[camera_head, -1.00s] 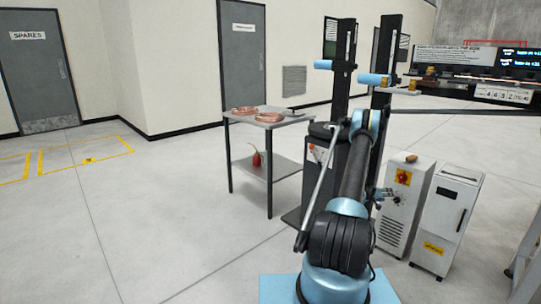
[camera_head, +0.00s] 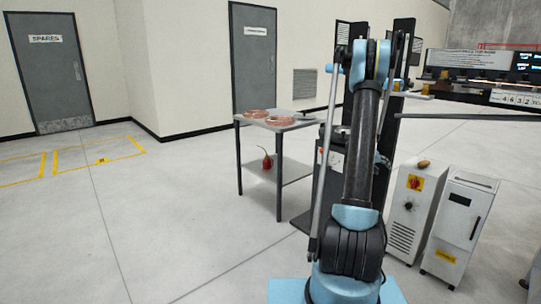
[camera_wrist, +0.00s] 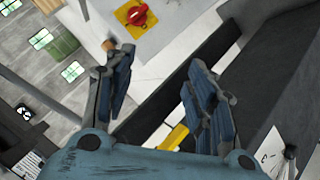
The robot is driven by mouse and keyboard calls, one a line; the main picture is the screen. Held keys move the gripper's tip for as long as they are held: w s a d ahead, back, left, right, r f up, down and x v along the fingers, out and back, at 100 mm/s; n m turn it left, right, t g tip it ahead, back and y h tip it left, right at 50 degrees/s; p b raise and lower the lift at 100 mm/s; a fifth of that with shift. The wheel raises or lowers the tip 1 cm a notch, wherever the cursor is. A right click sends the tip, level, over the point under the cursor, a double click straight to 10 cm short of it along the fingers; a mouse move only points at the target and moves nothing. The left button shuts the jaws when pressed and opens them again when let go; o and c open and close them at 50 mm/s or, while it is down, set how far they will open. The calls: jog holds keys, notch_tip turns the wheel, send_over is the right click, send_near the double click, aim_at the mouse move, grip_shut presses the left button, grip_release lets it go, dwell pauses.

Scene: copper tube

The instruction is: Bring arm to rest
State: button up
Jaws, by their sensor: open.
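My arm (camera_head: 362,185) stands nearly upright in the head view, its elbow raised high in front of the dark twin-post machine. My gripper (camera_wrist: 162,56) shows in the wrist view with its two dark-padded fingers spread apart and nothing between them. In the head view the gripper is mostly hidden behind my arm. Beyond the fingers, the wrist view shows a red rotary switch (camera_wrist: 137,13) on a yellow plate, apart from the fingers.
A grey table (camera_head: 299,126) with copper coils (camera_head: 280,120) stands left of my arm, a red object (camera_head: 266,161) on its lower shelf. A white cabinet (camera_head: 405,218) and another white unit (camera_head: 462,225) stand close on the right. The left floor is clear.

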jog(key=s+a+r+y, duration=0.2)
jog(key=s+a+r, duration=0.2)
jog(key=s+a, duration=0.35)
jog(key=s+a+r+n+g+y, duration=0.1)
jog(key=s+a+r, duration=0.3)
jog(key=s+a, duration=0.35)
jog(key=s+a+r+y, duration=0.2)
jog(key=s+a+r, duration=0.1)
jog(key=s+a, duration=0.4)
jog(key=s+a+f+n+y, duration=0.1)
jog(key=s+a+f, duration=0.1)
jog(key=s+a, duration=0.3)
jog(key=s+a+f+n+g+y, duration=0.1)
jog(key=s+a, duration=0.4)
jog(key=s, duration=0.8)
jog(key=s+a+f+g+y, duration=0.1)
jog(key=s+a+f, duration=0.3)
jog(key=s, duration=0.6)
jog(key=shift+a+f+n+y, duration=0.15)
jog(key=shift+a+n+y, duration=0.25)
jog(key=shift+a+y, duration=0.4)
jog(key=shift+d, duration=0.15)
jog(key=shift+c, duration=0.3)
jog(key=c, duration=0.4)
jog(key=shift+o, duration=0.2)
jog(key=shift+d, duration=0.1)
